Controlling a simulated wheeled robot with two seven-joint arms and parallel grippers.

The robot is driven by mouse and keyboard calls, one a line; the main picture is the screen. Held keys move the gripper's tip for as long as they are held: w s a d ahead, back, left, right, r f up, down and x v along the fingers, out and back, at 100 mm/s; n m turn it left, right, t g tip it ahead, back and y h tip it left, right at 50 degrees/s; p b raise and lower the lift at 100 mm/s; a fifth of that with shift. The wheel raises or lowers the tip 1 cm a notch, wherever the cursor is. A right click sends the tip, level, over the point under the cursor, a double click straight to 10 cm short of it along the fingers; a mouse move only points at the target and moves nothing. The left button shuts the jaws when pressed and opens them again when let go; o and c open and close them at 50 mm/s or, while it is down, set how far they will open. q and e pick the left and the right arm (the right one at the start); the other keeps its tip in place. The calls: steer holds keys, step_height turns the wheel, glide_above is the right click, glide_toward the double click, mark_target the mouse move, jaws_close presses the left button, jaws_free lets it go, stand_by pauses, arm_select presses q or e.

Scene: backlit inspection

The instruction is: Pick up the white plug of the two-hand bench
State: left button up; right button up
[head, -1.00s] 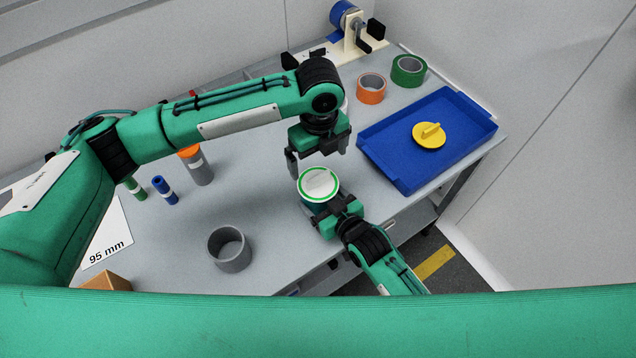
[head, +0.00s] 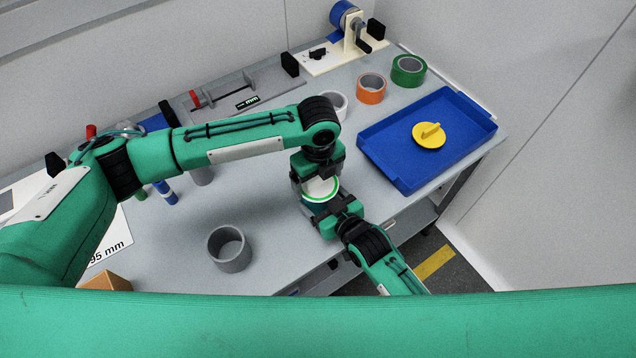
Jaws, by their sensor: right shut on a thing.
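My left gripper (head: 318,180) points down right over the plug. Its fingers look apart, with one at the plug's left side. The left gripper hides the plug's far part and its raised grip, so I cannot tell whether the fingers touch it.
A blue tray (head: 395,178) with a yellow plug (head: 429,135) lies to the right. Orange (head: 371,88) and green (head: 408,71) rolls stand behind it. A grey ring (head: 229,249) stands at the front left, near a brown box (head: 106,282). The bench between is clear.

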mark_target(318, 177)
arm_select(q)
steer(key=c, duration=0.3)
arm_select(e)
steer(key=shift+s+d+f, duration=0.1)
steer(key=shift+s+f, duration=0.05)
steer(key=shift+f, duration=0.2)
arm_select(q)
step_height(318, 177, up, 10)
steer(key=shift+r, duration=0.1)
arm_select(e)
steer(key=o, duration=0.8)
steer(key=shift+o, duration=1.1)
steer(key=shift+r, duration=0.15)
steer(key=v, duration=1.1)
steer(key=shift+s+d+r, duration=0.2)
steer(key=shift+s+r, duration=0.05)
